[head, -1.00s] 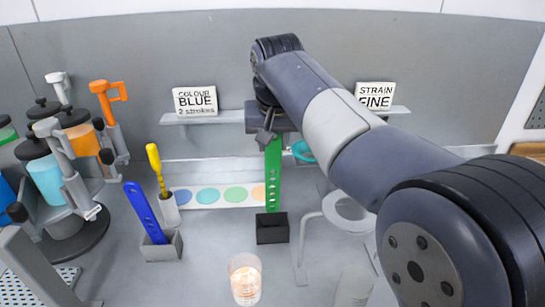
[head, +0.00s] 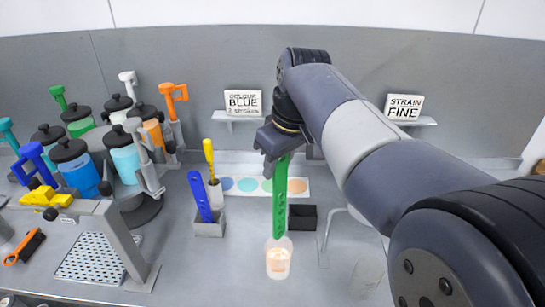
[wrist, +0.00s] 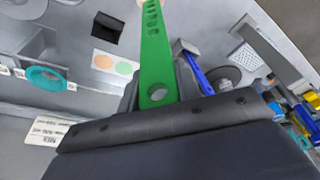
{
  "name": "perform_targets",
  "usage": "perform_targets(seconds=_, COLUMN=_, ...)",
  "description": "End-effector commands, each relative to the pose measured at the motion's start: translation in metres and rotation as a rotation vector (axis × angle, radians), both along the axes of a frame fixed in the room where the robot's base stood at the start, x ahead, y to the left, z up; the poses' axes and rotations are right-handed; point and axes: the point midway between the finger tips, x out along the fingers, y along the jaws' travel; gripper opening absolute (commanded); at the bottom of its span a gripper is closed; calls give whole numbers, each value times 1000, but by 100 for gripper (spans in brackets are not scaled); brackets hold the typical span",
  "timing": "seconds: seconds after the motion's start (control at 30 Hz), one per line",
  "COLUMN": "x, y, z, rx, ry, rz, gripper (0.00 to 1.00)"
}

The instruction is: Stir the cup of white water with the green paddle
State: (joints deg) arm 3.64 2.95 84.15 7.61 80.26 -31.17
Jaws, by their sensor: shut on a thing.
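My gripper (head: 284,150) is shut on the top of the green paddle (head: 280,198), which hangs upright below it with a row of holes along its length. The paddle also fills the middle of the wrist view (wrist: 155,55), coming out of my gripper (wrist: 157,103). The clear cup (head: 279,262) stands on the bench with pale, orange-tinted contents. The paddle's lower end meets the cup's rim in the head view; I cannot tell whether it is inside or just above.
The black holder (head: 302,218) is empty, right of the paddle. A blue paddle (head: 200,196) stands in a grey holder (head: 209,226) at left, near a yellow tool (head: 209,157). A rack of lidded jars (head: 75,165) and a perforated tray (head: 95,258) fill the left side.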

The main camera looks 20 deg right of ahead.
Motion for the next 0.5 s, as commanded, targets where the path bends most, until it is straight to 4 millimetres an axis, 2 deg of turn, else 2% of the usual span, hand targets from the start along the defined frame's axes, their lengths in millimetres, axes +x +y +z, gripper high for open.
perform_targets(seconds=0.5, x=0, y=0, z=-48, rx=-1, ry=0, rz=-1, gripper=10)
